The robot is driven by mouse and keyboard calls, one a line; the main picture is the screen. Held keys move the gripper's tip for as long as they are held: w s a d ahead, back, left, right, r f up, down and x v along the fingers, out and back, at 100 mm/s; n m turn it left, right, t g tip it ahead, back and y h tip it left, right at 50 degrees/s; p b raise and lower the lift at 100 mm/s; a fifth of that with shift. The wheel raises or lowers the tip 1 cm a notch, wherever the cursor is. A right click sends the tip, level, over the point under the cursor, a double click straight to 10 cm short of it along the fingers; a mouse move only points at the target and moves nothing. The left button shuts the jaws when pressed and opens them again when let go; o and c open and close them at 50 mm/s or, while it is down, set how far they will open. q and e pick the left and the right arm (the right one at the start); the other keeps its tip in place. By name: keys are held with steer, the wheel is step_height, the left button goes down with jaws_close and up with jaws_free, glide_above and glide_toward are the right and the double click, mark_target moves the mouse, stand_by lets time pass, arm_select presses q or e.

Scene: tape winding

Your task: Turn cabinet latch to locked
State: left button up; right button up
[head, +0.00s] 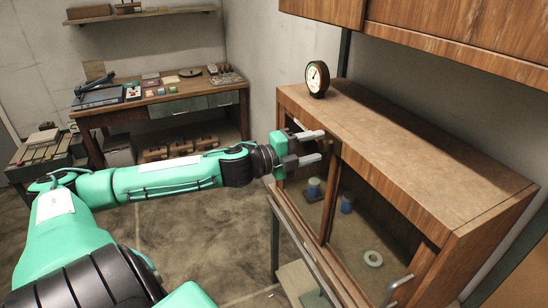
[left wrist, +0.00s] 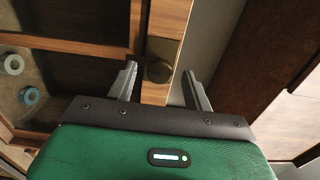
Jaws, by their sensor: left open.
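The wooden cabinet (head: 420,150) has glass-panelled front doors and stands at the right of the head view. My left gripper (head: 318,147) is at the far upper end of its front, fingers apart and empty. In the left wrist view, a dark brass latch knob (left wrist: 159,72) on a brass plate (left wrist: 164,50) sits on a wooden strip. The knob lies between the open fingertips of my left gripper (left wrist: 160,78), with gaps on both sides. The latch cannot be made out in the head view. Its locked or unlocked position cannot be told. My right gripper is not in view.
A round gauge (head: 317,79) stands on the cabinet top. Blue spools (head: 347,202) and a pale tape ring (head: 373,258) are behind the glass. A metal handle (head: 398,286) is at the near end. A workbench (head: 160,97) stands at the back left; floor between is clear.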

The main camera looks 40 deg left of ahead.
arm_select(q)
steer(key=shift+b+v, duration=0.4)
steer(key=shift+v, duration=0.6)
steer(key=p+v, duration=0.2)
steer(key=v, duration=0.9)
stand_by(0.6)
